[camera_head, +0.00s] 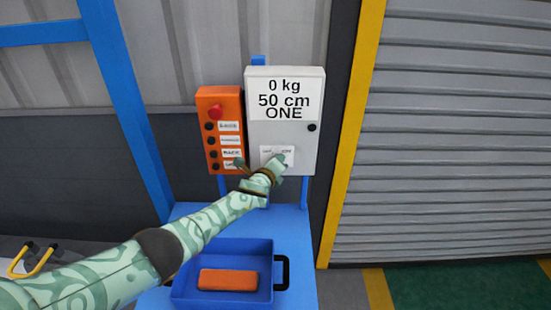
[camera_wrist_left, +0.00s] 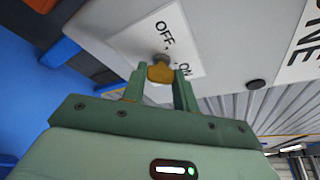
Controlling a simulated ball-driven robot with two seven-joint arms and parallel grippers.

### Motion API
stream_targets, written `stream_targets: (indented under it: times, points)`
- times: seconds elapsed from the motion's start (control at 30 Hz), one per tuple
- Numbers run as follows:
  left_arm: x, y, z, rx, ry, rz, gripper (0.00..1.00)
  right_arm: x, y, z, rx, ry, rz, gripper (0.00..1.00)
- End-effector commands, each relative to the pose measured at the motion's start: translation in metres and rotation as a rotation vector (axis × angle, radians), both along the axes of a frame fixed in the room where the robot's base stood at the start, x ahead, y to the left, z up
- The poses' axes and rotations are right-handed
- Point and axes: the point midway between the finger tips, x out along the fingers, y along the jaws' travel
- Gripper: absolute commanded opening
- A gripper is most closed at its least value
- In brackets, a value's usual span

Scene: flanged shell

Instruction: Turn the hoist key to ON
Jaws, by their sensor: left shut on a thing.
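The hoist key (camera_wrist_left: 160,72) has a yellow-brown grip and a grey stem set in the front of the grey panel (camera_head: 285,130). A white label (camera_wrist_left: 165,40) beside it reads OFF and ON. My left gripper (camera_wrist_left: 158,84) is shut on the key's grip, one finger on either side. In the head view my left gripper (camera_head: 274,165) is at the lower part of the panel and hides the key and some of its label. Which mark the key points to, I cannot tell. My right gripper is in neither view.
The panel's display (camera_head: 284,98) reads 0 kg, 50 cm, ONE. An orange button box (camera_head: 207,130) with a red button stands just left of the panel. Below is a blue bin (camera_head: 180,292) holding an orange block (camera_head: 228,280). A grey shutter (camera_head: 460,130) is at right.

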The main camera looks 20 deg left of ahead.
Motion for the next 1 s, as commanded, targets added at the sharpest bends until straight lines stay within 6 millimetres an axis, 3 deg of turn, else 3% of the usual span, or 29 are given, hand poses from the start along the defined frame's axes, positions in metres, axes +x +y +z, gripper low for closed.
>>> stream_targets:
  times: [0.67,0.7,0.77,1.0]
  points:
    - [-0.0012,-0.0005,-0.0031,0.057,0.021,0.0,0.06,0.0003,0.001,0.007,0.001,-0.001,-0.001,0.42]
    - [-0.0012,-0.0005,-0.0031,0.057,0.021,0.0,0.37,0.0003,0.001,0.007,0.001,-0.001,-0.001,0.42]
    - [-0.0012,-0.0005,-0.0029,0.057,0.021,0.0,0.51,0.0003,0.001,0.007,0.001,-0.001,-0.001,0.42]
    - [-0.0005,-0.0004,-0.0011,0.056,0.018,0.0,0.51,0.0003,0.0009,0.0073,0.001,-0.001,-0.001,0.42]
